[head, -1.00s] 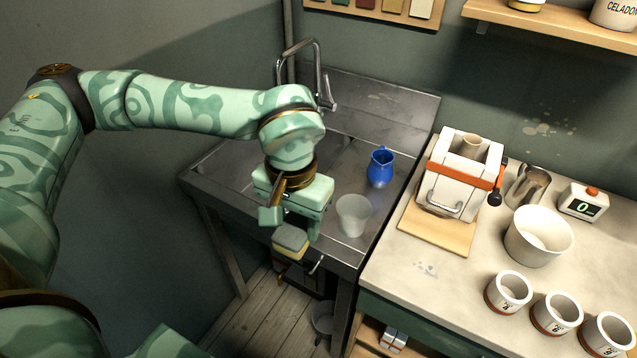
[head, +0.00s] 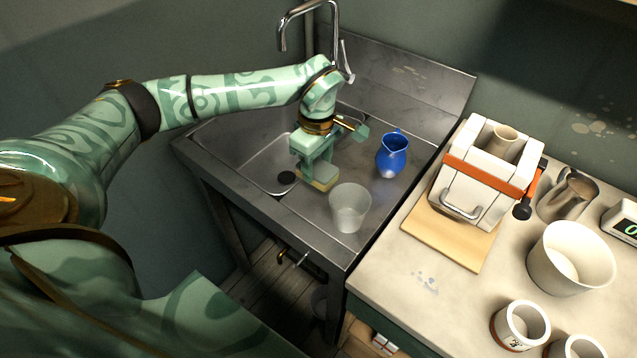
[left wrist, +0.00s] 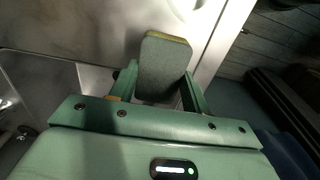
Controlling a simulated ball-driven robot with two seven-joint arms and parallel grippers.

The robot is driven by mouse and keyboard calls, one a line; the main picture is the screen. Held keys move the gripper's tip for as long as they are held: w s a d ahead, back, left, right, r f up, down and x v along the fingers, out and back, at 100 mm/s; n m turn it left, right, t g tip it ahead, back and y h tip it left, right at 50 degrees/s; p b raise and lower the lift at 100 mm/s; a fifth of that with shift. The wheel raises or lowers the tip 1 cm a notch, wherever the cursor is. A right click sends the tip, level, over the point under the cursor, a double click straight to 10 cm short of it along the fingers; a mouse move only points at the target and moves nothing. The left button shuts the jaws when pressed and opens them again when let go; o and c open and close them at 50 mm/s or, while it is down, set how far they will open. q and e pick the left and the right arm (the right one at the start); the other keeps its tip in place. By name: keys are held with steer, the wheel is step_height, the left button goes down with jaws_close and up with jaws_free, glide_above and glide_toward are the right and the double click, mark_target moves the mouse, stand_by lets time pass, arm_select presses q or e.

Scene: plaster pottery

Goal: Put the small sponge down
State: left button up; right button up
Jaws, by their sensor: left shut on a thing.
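The small sponge (head: 322,174) has a grey-green top and a yellowish lower layer. My left gripper (head: 318,168) is shut on it, over the metal sink unit (head: 285,215) between the basin and the translucent cup. In the left wrist view the sponge (left wrist: 164,62) sits between the two fingers of the left gripper (left wrist: 158,90). I cannot tell whether its underside touches the metal. My right gripper is not in view.
A translucent cup (head: 350,208) stands close to the right of the sponge, and a blue jug (head: 392,154) behind it. The sink basin (head: 240,150) lies left. A worktop on the right holds a white mould (head: 490,172) and pots.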

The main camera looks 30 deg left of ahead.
mark_target(317, 179)
arm_select(q)
step_height(317, 179, down, 2)
step_height(317, 179, down, 3)
steer(key=shift+s+r+b, duration=0.1)
steer(key=shift+r+b, duration=0.1)
steer(key=shift+b, duration=0.25)
steer(key=shift+f, duration=0.3)
steer(key=shift+f, duration=0.15)
steer(key=o, duration=0.9)
